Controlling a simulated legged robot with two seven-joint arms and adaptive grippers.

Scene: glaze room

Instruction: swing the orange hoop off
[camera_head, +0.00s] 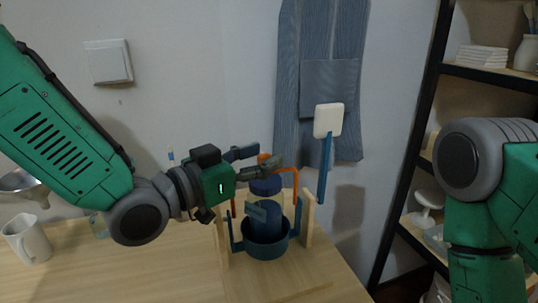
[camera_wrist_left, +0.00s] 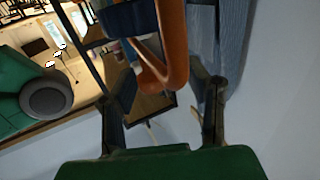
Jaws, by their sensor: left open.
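The orange hoop (camera_head: 294,180) arches over a dark blue round piece (camera_head: 264,187) above a teal pot (camera_head: 262,250) on the table. My left gripper (camera_head: 260,158) is at the hoop's top, its fingers open. In the left wrist view the orange hoop (camera_wrist_left: 172,62) shows between the two spread fingers of the left gripper (camera_wrist_left: 165,95); I cannot tell whether they touch it. The gripper hides part of the hoop in the head view. My right arm stands at the right edge; its gripper is out of view.
Wooden posts (camera_head: 308,218) flank the pot, and a blue upright piece (camera_head: 266,218) stands in it. A white square on a blue rod (camera_head: 325,168) is just right. A white mug (camera_head: 28,240) is at left; black shelving (camera_head: 408,175) is at right. The front table is clear.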

